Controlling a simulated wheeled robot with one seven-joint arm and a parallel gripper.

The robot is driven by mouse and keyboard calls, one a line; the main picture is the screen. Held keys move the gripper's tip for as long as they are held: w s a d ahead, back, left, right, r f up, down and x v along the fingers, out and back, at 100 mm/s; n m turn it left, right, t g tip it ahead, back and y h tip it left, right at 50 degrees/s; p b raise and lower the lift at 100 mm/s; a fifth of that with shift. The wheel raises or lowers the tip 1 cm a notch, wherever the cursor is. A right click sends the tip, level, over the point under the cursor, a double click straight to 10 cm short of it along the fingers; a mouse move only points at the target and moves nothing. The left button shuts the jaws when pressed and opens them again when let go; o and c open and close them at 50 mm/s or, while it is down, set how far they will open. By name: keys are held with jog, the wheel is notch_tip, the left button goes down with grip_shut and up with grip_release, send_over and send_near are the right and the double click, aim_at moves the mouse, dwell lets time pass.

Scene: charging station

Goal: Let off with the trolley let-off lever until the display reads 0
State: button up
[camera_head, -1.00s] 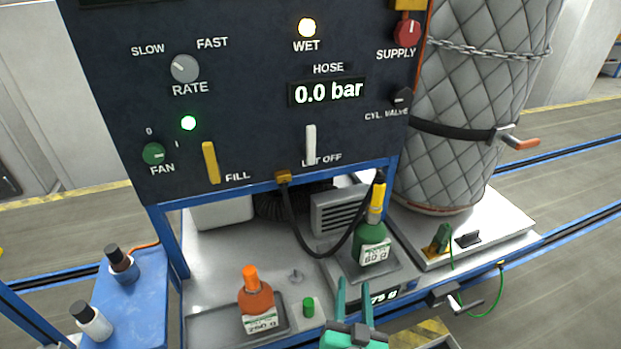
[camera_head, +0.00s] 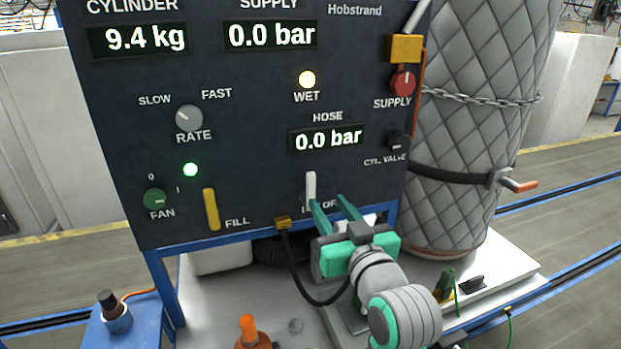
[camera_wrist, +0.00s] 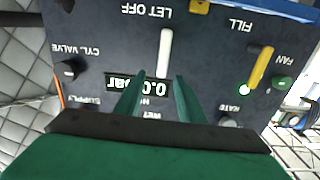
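The white let-off lever (camera_head: 311,186) stands upright on the dark panel, above the partly hidden LET OFF label. It also shows in the wrist view (camera_wrist: 164,52), where the panel appears upside down. The hose display (camera_head: 327,139) reads 0.0 bar. My gripper (camera_head: 327,202) is open and empty, with its green fingers pointing at the panel just below and right of the lever in the head view. In the wrist view, the lever lies ahead, between the lines of the two fingertips (camera_wrist: 159,77). I cannot see contact.
The supply display (camera_head: 270,36) reads 0.0 bar and the cylinder display (camera_head: 138,40) 9.4 kg. A yellow fill lever (camera_head: 211,209) is left of the let-off lever. A black hose (camera_head: 297,270) hangs below the panel. A quilted cylinder (camera_head: 465,150) stands at right.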

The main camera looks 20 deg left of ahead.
aim_at(312, 180)
jog(key=shift+n, duration=0.3)
jog(key=x, duration=0.3)
jog(key=r+x, duration=0.1)
jog(key=x, duration=0.7)
jog(key=shift+s+a+r, duration=0.15)
jog(key=shift+s+a, duration=0.05)
jog(key=shift+c, duration=0.6)
grip_shut()
